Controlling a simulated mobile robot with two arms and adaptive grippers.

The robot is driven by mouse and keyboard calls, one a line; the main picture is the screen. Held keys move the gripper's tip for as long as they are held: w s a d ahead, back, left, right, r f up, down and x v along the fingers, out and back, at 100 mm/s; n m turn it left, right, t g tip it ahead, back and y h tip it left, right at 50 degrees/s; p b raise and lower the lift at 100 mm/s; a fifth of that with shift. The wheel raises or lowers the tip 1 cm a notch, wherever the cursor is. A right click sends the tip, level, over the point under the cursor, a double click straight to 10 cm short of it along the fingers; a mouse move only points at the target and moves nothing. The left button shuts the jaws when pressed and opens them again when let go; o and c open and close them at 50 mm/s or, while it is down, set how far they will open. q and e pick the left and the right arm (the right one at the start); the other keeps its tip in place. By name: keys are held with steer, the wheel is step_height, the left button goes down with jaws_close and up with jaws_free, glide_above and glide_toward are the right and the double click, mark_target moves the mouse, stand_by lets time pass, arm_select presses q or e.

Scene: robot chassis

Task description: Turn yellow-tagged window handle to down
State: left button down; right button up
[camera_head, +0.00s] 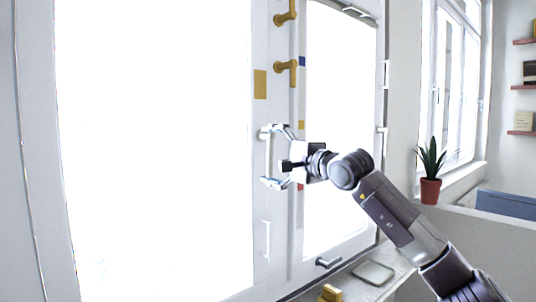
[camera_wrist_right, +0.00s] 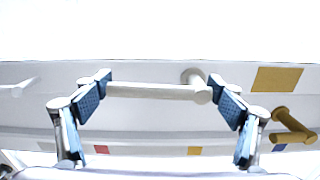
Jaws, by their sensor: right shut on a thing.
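A white lever handle (camera_wrist_right: 150,90) on the white window frame lies between the two fingers of my right gripper (camera_wrist_right: 168,92) in the wrist view. One finger is at its free end, the other near its pivot. In the head view the handle hangs downward from its pivot. A large mustard-yellow tag (camera_head: 260,84) is on the frame above it, also in the wrist view (camera_wrist_right: 278,78). A smaller yellow tag (camera_head: 301,126) is on the frame to the right. My right gripper (camera_head: 270,156) is shut on the white handle. My left gripper is not in view.
Gold handles (camera_head: 287,66) sit higher on the frame, near a blue tag (camera_head: 302,61). A red tag (camera_head: 300,187) is lower. Another white handle (camera_head: 266,238) is below. The sill holds a grey tray (camera_head: 373,272) and a yellow object (camera_head: 331,293). A potted plant (camera_head: 430,189) stands right.

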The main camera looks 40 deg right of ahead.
stand_by(0.5)
steer(key=o, duration=1.5)
steer(key=shift+o, duration=0.2)
steer(key=s, duration=1.2)
steer(key=shift+d, duration=0.4)
